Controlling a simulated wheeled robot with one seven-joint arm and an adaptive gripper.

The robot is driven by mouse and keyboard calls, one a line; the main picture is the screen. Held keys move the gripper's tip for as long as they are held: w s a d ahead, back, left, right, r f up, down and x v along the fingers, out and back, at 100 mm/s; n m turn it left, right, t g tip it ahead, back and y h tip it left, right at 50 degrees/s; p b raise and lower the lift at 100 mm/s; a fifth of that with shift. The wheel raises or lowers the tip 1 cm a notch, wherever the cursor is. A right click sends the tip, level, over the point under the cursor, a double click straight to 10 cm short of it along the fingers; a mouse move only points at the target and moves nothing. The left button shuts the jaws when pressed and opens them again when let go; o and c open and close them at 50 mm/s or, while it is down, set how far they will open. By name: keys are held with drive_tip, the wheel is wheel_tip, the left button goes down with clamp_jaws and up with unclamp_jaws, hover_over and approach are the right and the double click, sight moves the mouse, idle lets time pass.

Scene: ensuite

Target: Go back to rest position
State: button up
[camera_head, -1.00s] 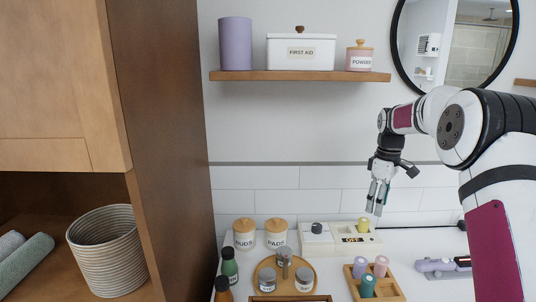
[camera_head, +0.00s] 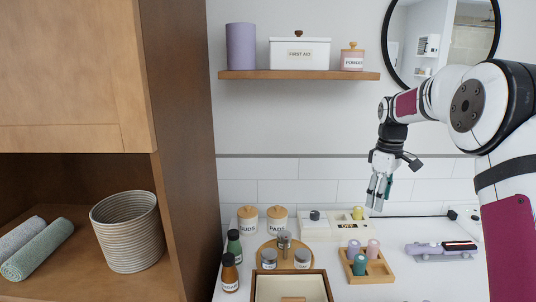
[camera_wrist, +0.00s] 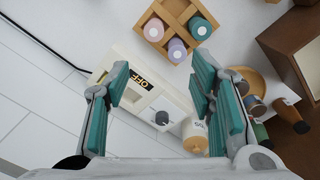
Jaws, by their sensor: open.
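My gripper (camera_head: 379,192) hangs pointing down above the back of the white counter, at the right in the head view. It is open and empty. In the wrist view its two teal-lined fingers (camera_wrist: 162,88) stand apart with nothing between them but the view of the counter below. The white device with an OFF display (camera_wrist: 145,92) lies beneath it, and it also shows in the head view (camera_head: 338,232) with a dark knob and a yellow-green piece on top.
A wooden divided tray (camera_head: 379,278) holds several coloured bottles. A round wooden tray (camera_head: 300,245) holds jars. A lavender rack (camera_head: 440,249) stands right. Lidded jars (camera_head: 248,221) stand behind. A wooden shelf (camera_head: 300,76) runs above; a tall wooden cabinet (camera_head: 187,150) borders the left.

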drive_tip(key=s+a+r+m+t, duration=0.15)
drive_tip(key=s+a+r, duration=0.35)
drive_tip(key=s, duration=0.5)
drive_tip(key=s+a+r+m, duration=0.3)
drive_tip(key=s+r, duration=0.4)
drive_tip(key=s, duration=0.3)
drive_tip(key=s+a+f+m+t, duration=0.1)
drive_tip(key=s+a+f+m, duration=0.1)
drive_tip(key=s, duration=0.8)
drive_tip(key=s+a+f+m+t, duration=0.1)
drive_tip(key=s+a+f+m, duration=0.1)
drive_tip(key=s, duration=0.8)
drive_tip(key=shift+s+f, duration=0.4)
drive_tip(key=shift+f, duration=0.35)
